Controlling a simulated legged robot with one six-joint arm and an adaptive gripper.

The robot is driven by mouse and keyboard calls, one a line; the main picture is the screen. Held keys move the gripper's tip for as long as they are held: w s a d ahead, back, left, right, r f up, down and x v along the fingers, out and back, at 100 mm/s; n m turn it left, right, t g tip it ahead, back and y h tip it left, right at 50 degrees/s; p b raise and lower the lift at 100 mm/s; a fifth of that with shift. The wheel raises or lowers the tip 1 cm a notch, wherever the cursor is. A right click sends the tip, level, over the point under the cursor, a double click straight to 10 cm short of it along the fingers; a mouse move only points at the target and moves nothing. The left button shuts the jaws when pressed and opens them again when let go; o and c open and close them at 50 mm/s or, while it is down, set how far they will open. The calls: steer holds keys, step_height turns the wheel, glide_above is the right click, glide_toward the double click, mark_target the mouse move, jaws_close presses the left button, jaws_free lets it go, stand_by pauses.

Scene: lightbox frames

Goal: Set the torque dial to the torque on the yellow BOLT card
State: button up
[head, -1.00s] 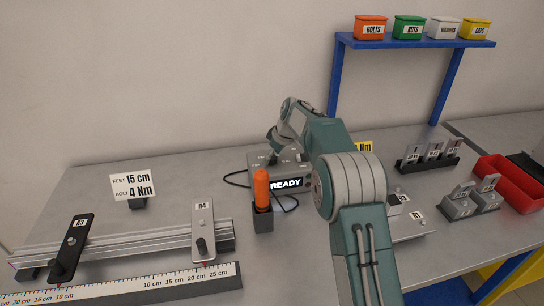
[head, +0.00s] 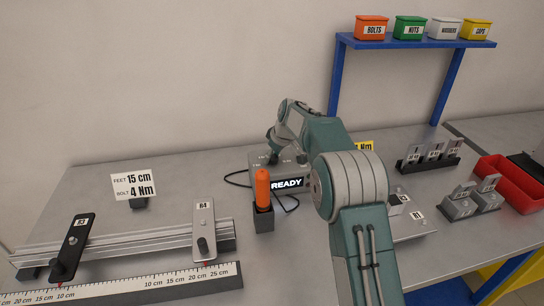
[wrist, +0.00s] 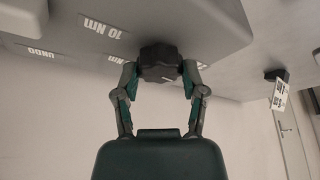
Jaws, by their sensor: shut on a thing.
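The torque dial (wrist: 158,62) is a dark knob on a grey box (wrist: 215,22), seen upside down in the wrist view. My gripper (wrist: 160,75) is shut on the knob, one finger on each side. The yellow card (head: 364,146) is mostly hidden behind my arm; only "Nm" and part of a digit show.
A white card (head: 133,185) reads "FEET 15 cm, BOLT 4 Nm". An orange-handled tool (head: 263,189) stands in a dark holder in front of the box, with a black cable nearby. A rail (head: 140,240) with a ruler lies front left; a red bin (head: 508,183) stands right.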

steer(key=m+h, duration=0.1)
steer(key=m, duration=0.1)
steer(key=m+t, duration=0.1)
steer(key=m, duration=0.2)
steer(key=shift+s+f+h, duration=0.1)
steer(key=shift+f+h, duration=0.1)
steer(key=shift+h, duration=0.2)
steer(key=m+h, duration=0.1)
steer(key=m, duration=0.4)
steer(key=shift+a+f+h, duration=0.1)
steer(key=shift+h, duration=0.3)
steer(key=o, duration=1.1)
steer(key=shift+o, duration=0.2)
steer(key=shift+r, duration=0.25)
steer(key=shift+s+r, duration=0.1)
steer(key=shift+r, duration=0.15)
steer(key=v, duration=1.1)
steer(key=shift+s+a, duration=0.15)
steer(key=shift+s, duration=0.05)
